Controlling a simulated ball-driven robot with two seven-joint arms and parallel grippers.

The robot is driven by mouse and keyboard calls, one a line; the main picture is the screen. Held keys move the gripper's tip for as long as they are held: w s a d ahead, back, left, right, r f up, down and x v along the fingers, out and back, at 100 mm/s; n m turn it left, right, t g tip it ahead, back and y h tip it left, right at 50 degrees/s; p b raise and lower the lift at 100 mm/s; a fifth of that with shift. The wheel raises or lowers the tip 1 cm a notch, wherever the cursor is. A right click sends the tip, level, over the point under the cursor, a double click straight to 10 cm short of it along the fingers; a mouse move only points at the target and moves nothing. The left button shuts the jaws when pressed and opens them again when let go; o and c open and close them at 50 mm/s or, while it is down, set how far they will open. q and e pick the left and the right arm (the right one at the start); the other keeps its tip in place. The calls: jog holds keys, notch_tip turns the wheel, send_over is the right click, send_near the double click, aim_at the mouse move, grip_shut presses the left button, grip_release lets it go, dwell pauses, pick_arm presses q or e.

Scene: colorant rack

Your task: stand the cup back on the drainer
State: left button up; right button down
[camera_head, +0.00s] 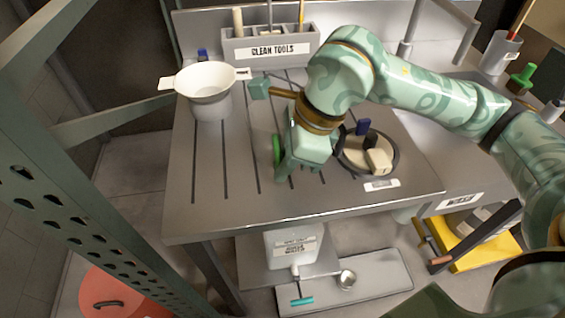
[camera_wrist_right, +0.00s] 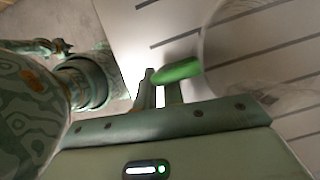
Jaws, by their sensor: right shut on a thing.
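My right gripper (camera_head: 291,174) is low over the slotted drainer (camera_head: 208,170) on the grey bench. In the right wrist view its fingers (camera_wrist_right: 160,88) are shut on a green handle (camera_wrist_right: 178,71). A clear, see-through cup (camera_wrist_right: 250,60) shows faintly beside this handle, over the slots. In the head view the green handle (camera_head: 276,150) stands just left of the fingers, and the cup's outline is barely visible. I cannot tell whether the cup touches the drainer or how far it tilts. My left gripper is not in view.
A white funnel-shaped bowl on a cylinder (camera_head: 205,82) stands at the drainer's left. The "clean tools" holder (camera_head: 270,50) is at the back. A round dark-rimmed dish (camera_head: 352,165) with blocks sits right of my gripper. The drainer's front left is clear.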

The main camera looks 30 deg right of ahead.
jog(key=shift+f, duration=0.15)
jog(key=c, duration=1.5)
grip_release()
